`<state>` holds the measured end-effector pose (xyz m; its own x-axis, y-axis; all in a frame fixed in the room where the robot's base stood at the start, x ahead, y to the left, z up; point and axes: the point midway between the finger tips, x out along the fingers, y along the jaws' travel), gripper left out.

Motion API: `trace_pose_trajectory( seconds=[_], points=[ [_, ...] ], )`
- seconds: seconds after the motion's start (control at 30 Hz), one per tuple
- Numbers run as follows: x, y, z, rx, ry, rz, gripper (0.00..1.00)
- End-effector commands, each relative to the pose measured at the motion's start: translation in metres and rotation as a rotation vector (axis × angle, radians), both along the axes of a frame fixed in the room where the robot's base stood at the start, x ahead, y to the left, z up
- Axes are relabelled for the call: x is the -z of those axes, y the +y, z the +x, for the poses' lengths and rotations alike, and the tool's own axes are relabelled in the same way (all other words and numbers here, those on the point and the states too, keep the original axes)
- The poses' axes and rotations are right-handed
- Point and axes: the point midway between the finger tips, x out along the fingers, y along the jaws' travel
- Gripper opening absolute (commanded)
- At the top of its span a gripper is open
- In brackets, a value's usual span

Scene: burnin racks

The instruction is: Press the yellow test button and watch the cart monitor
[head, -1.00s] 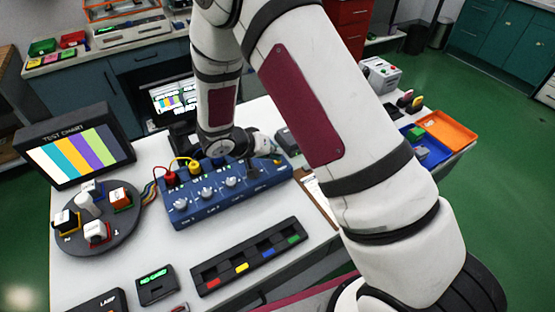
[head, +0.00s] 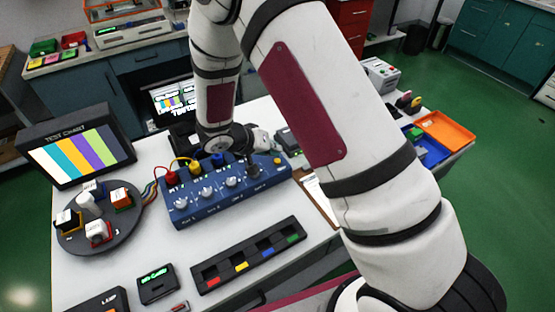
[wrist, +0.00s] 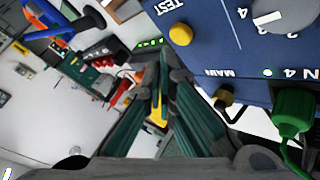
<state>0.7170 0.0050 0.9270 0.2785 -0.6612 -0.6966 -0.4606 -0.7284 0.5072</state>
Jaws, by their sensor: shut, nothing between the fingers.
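The yellow test button (head: 277,160) is at the back right corner of the blue switcher box (head: 190,213). In the wrist view the yellow button (wrist: 181,34) sits beside the "TEST" label. My gripper (head: 254,170) is over the right part of the box, left of the button. Its fingers (wrist: 160,78) are together with nothing between them, apart from the button. A monitor (head: 174,98) behind the box shows colour bars and white text, partly hidden by my arm. I cannot tell for sure that it is the cart monitor.
A "TEST CHART" screen (head: 76,147) and a round turntable (head: 100,240) with several blocks stand at left. A black tray (head: 225,278) with coloured tabs lies in front. Blue and orange trays (head: 447,131) stand at right.

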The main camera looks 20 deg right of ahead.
Motion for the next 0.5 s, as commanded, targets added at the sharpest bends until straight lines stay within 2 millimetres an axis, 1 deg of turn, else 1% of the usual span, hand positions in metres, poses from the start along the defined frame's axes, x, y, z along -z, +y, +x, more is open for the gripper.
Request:
trace_pose_trajectory(
  seconds=[0.27,0.37,0.5],
  points=[
    [0.0,0.0,0.0,0.0,0.0,0.0,0.0],
    [-0.006,0.0,0.0,0.0,-0.001,0.0,0.0],
    [-0.019,0.0,0.0,0.0,-0.003,0.0,0.0]
  ],
)
